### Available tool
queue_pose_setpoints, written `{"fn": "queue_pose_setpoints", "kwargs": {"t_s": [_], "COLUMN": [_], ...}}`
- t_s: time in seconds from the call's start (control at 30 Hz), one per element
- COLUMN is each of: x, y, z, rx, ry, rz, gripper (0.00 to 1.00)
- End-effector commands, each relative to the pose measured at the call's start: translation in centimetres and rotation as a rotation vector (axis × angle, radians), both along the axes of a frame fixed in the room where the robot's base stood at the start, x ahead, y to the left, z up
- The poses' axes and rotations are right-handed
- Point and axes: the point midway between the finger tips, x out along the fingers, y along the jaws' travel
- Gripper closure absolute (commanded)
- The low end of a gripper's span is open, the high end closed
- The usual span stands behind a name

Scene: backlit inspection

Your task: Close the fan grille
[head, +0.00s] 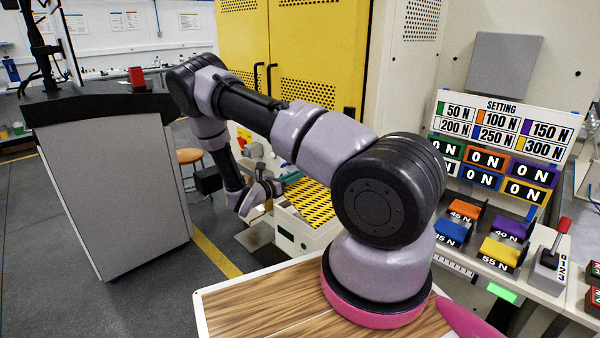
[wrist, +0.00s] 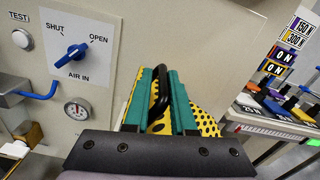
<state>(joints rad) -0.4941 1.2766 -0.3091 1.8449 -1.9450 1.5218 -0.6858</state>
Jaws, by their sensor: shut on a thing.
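The fan grille (wrist: 206,122) is a yellow panel with dark round holes in the wrist view, beyond and to the right of my fingers. Its black loop handle (wrist: 154,98) stands between the two teal fingers of my gripper (wrist: 161,80), which is shut on it. The fingers and the dark palm hide much of the grille, and how far it stands open cannot be told.
A grey cabinet (head: 115,190) stands left in the head view. A setting board (head: 500,128) with coloured weights is right. Some floor is clear.

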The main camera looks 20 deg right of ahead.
Motion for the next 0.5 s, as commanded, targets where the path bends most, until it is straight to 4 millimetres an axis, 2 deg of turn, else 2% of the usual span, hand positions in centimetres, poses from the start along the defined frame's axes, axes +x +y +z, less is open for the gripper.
{"fn": "queue_pose_setpoints", "kwargs": {"t_s": [0.03,0.1,0.37,0.5], "x": [-0.3,0.2,1.5,1.8], "y": [0.1,0.3,0.6,0.8], "z": [-1.3,-2.2,-5.2,-6.4], "rx": [-0.014,-0.034,-0.096,-0.099], "ry": [0.050,0.102,0.270,0.279], "rz": [-0.005,-0.005,-0.006,-0.008], "gripper": [1.00,1.00,1.00,1.00]}}
